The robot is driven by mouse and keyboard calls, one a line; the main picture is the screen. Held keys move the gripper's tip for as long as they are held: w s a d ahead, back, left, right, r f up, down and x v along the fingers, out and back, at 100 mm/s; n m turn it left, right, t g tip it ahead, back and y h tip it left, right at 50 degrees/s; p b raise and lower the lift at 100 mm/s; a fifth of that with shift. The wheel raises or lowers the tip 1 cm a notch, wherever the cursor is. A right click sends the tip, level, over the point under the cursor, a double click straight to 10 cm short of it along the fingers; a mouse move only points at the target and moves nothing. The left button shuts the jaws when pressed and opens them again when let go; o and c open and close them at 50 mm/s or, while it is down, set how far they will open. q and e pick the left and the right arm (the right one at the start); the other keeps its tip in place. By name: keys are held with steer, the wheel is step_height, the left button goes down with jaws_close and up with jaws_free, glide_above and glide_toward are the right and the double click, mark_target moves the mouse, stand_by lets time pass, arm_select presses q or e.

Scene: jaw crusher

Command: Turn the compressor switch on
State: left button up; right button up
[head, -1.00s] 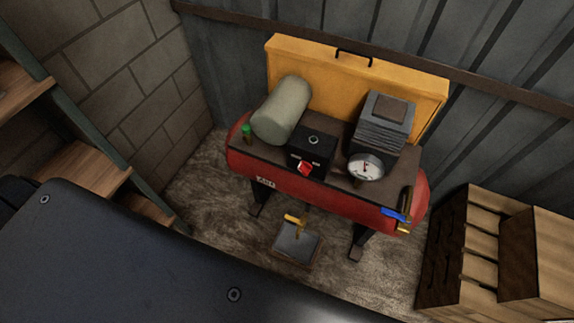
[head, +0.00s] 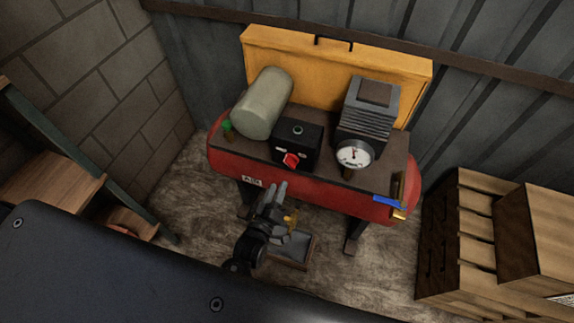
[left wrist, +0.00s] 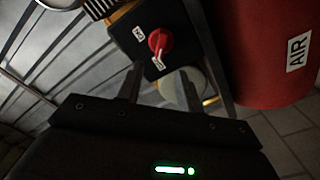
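The red compressor (head: 330,191) stands against the metal wall. On its top plate sits a black switch box (head: 306,141) with a red rotary knob (head: 291,160) on its front. In the left wrist view the red knob (left wrist: 160,42) lies beyond the fingertips, between two small white labels on the black box (left wrist: 131,38). My left gripper (head: 274,192) is below and in front of the knob, fingers pointing up toward it. It is open and empty, and apart from the knob; its two fingers (left wrist: 162,82) are spread in the wrist view. My right gripper is not in view.
On the compressor are a grey-green cylinder (head: 263,103), a finned grey block (head: 368,112), a white gauge (head: 354,154) and a blue lever (head: 388,201). A yellow panel (head: 330,62) stands behind. Wooden crates (head: 480,236) are at right, wooden shelves (head: 52,179) at left.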

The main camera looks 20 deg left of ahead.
mark_target(288, 165)
arm_select(q)
steer(key=w, duration=0.3)
steer(key=w+p, duration=0.1)
steer(key=w, duration=0.6)
steer(key=shift+d, duration=0.35)
steer(key=shift+s, duration=0.1)
jaws_close()
